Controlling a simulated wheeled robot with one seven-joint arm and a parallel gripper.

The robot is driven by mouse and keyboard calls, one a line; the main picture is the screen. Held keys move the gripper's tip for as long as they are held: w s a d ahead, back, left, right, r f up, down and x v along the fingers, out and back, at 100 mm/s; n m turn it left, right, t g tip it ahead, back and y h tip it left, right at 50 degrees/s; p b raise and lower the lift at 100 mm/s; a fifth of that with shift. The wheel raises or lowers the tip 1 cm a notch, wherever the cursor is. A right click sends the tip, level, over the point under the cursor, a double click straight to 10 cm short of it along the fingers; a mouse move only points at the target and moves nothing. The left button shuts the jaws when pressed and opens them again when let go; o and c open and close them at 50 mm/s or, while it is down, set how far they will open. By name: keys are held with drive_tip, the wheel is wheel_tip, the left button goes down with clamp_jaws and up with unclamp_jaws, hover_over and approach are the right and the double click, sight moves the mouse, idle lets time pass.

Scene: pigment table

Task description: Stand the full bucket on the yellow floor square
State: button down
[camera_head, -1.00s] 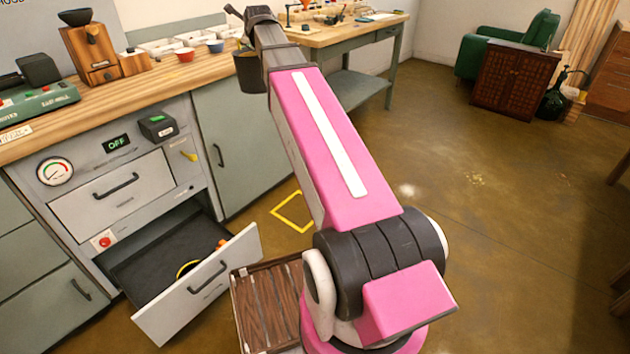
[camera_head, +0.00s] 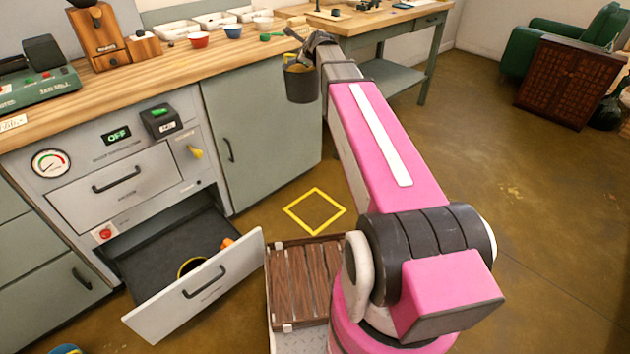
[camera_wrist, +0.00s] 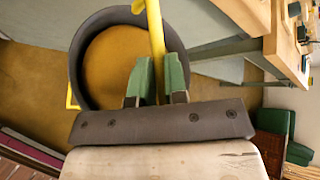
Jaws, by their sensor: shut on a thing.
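A dark grey bucket (camera_head: 301,84) with ochre stuff inside hangs upright in the air from my gripper in the head view. The wrist view looks down into the bucket (camera_wrist: 78,62), with a flat ochre surface inside its rim. My gripper (camera_wrist: 157,78) has green fingers shut on the bucket's yellow handle (camera_wrist: 156,35). The gripper is small and partly hidden in the head view (camera_head: 318,42). The yellow floor square (camera_head: 300,199) is an outline on bare floor below the bucket in the picture. Part of a yellow line (camera_wrist: 72,97) shows left of the bucket in the wrist view.
An open drawer (camera_head: 250,272) juts out left of the square. A wooden-slatted crate (camera_head: 306,280) stands in front of it. A green cabinet (camera_head: 262,140) and wooden counter (camera_head: 140,72) are behind. A side table (camera_head: 380,40) stands at the back right.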

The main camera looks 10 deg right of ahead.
drive_tip(key=w+a+f+n, duration=0.1)
drive_tip(key=f, duration=0.4)
drive_tip(key=a+f+n+y, duration=0.1)
drive_tip(key=f, duration=0.4)
drive_tip(key=w+f+g+y, duration=0.1)
drive_tip(key=f, duration=0.4)
drive_tip(key=shift+w+a+n, duration=0.35)
drive_tip(key=shift+a+n, duration=0.05)
drive_tip(key=s+a+f+n+g+y, duration=0.1)
drive_tip(key=s+f, duration=0.1)
drive_tip(key=f, duration=1.2)
drive_tip(key=s+a+f+n+y, duration=0.1)
drive_tip(key=s+f, duration=0.1)
drive_tip(key=f, duration=1.3)
drive_tip(key=s+a+f+n+g+y, duration=0.1)
drive_tip(key=s+f+y, duration=0.1)
drive_tip(key=f, duration=1.2)
drive_tip(key=w+d+f, duration=0.1)
drive_tip(key=d+f, duration=1)
drive_tip(key=shift+w+d+f, duration=0.15)
drive_tip(key=shift+w, duration=0.05)
drive_tip(key=shift+f, duration=0.15)
drive_tip(key=c, duration=1.1)
unclamp_jaws()
drive_tip(key=shift+c, duration=0.2)
